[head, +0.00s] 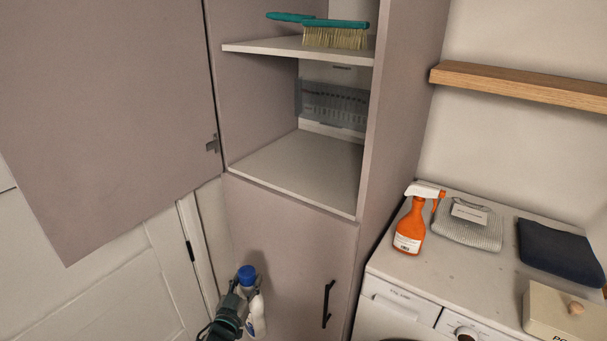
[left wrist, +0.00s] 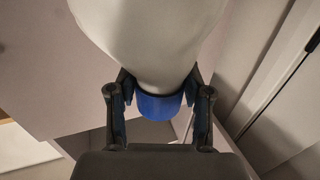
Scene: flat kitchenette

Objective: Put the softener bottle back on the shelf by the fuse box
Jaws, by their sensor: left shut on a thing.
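The softener bottle (head: 257,312) is white with a blue cap and shows at the bottom of the head view, in front of the lower cabinet door. My left gripper (head: 240,302) is shut on it and holds it upright. In the left wrist view the white bottle (left wrist: 150,40) fills the top middle, its blue cap (left wrist: 158,106) between the fingers of my left gripper (left wrist: 158,100). The fuse box (head: 334,103) is at the back of the open cabinet. The shelf by it (head: 300,165) is empty and lies above the bottle. My right gripper is not in view.
An upper shelf (head: 290,46) holds a teal brush (head: 335,36). The cabinet door (head: 110,100) stands open at the left. At the right, an orange spray bottle (head: 410,228), a folded grey cloth (head: 468,225), a dark cloth (head: 560,250) and a box (head: 565,315) sit on the washing machine (head: 440,270).

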